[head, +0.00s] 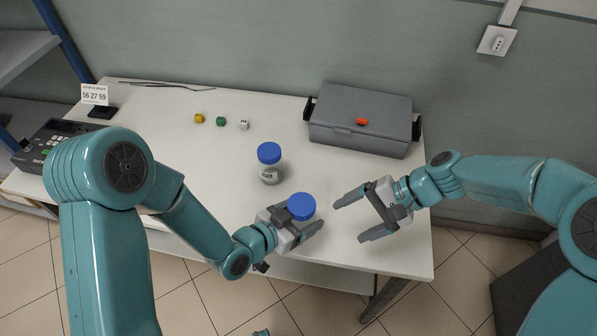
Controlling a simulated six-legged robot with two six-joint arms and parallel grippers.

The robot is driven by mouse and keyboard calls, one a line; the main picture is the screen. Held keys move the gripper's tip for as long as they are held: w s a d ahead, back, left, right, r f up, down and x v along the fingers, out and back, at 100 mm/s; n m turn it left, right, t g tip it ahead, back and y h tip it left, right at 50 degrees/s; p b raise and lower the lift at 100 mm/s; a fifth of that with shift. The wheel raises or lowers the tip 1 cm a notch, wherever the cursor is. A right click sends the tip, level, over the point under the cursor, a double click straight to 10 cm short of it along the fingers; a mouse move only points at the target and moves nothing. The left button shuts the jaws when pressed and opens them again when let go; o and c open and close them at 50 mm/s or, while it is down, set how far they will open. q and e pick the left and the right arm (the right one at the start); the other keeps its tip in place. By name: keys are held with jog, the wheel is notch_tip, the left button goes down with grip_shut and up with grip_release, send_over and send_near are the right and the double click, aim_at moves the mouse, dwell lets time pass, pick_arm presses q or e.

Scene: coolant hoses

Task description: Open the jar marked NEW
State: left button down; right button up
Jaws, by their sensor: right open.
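A jar with a blue lid (301,206) is at my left gripper (302,220), near the table's front edge. I see it mostly from above; the lid is on, and its body and any label are largely hidden by the lid and fingers. The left gripper appears shut around the body below the lid. My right gripper (355,218) is open and empty just to the right, its fingers pointing left toward this jar, apart from it. A second jar (270,170) with a blue lid stands upright on the table behind; its label is too small to read surely.
A grey case (360,115) with an orange latch lies at the table's back right. Yellow, green and white dice (244,125) lie at the back. A dark device (50,142) and number card (95,94) are at the left.

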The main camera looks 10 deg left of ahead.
jog(key=w+a+r+h, duration=0.2)
jog(key=a+r+h, duration=0.2)
jog(key=a+r, duration=0.4)
jog(key=r+t+h, duration=0.1)
jog(key=r+h, duration=0.1)
jog(key=h, duration=0.3)
send_over(299, 203)
jog(key=shift+f, duration=0.3)
notch_tip(299, 203, down, 8)
jog(key=shift+r, duration=0.2)
